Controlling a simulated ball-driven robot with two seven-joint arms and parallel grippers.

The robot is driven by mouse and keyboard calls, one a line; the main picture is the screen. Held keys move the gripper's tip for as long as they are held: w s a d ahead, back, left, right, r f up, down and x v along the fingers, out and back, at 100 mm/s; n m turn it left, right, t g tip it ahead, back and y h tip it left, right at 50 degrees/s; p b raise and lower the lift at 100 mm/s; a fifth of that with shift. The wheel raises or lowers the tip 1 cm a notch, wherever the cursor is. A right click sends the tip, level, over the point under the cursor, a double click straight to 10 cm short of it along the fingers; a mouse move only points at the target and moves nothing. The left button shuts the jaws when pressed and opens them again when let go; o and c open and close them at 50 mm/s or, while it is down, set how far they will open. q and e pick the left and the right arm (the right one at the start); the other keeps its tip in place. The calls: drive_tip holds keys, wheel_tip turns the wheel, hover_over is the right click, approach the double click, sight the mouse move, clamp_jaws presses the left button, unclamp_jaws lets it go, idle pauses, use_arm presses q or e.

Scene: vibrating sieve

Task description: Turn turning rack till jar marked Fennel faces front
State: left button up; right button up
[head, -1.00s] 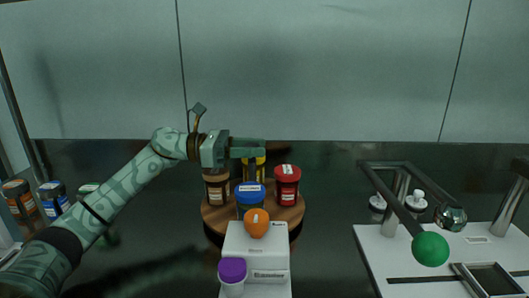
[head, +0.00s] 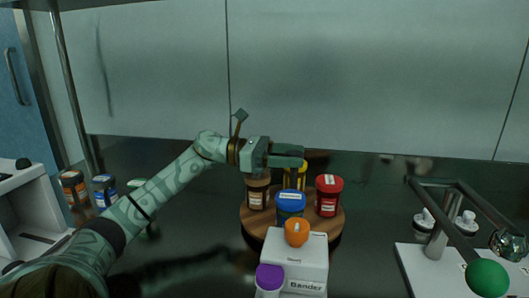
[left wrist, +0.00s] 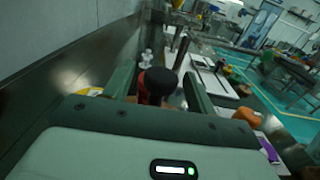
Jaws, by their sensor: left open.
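The round wooden turning rack (head: 258,222) stands in the middle of the head view. It bears a brown jar (head: 257,196) at left, a yellow jar (head: 301,178) at the back, a red jar (head: 328,198) at right and a blue-lidded jar (head: 290,207) at the front. Their labels are too small to read, so I cannot tell which is Fennel. My left gripper (head: 287,155) is above the back of the rack and partly hides the yellow jar. In the left wrist view its fingers (left wrist: 160,78) are apart, with a dark-capped red jar (left wrist: 157,84) showing between them. My right gripper is not in view.
A white box (head: 297,262) with an orange item (head: 297,232) on top stands right before the rack. More jars (head: 104,189) stand at left. A green ball (head: 487,278) on a dark bar is at right.

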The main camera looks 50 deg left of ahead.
use_arm(q)
drive_tip(key=v, duration=0.3)
drive_tip(key=p+v, duration=0.1)
drive_tip(key=v, duration=0.1)
drive_tip(key=p+v, duration=0.1)
drive_tip(key=v, duration=0.2)
drive_tip(key=shift+s+a+r, duration=0.25)
drive_tip(key=shift+a+r, duration=0.05)
drive_tip(key=v, duration=0.6)
drive_tip(key=shift+s+a+f+p, duration=0.2)
drive_tip(key=shift+s+a+p, duration=0.05)
drive_tip(key=shift+p, duration=0.2)
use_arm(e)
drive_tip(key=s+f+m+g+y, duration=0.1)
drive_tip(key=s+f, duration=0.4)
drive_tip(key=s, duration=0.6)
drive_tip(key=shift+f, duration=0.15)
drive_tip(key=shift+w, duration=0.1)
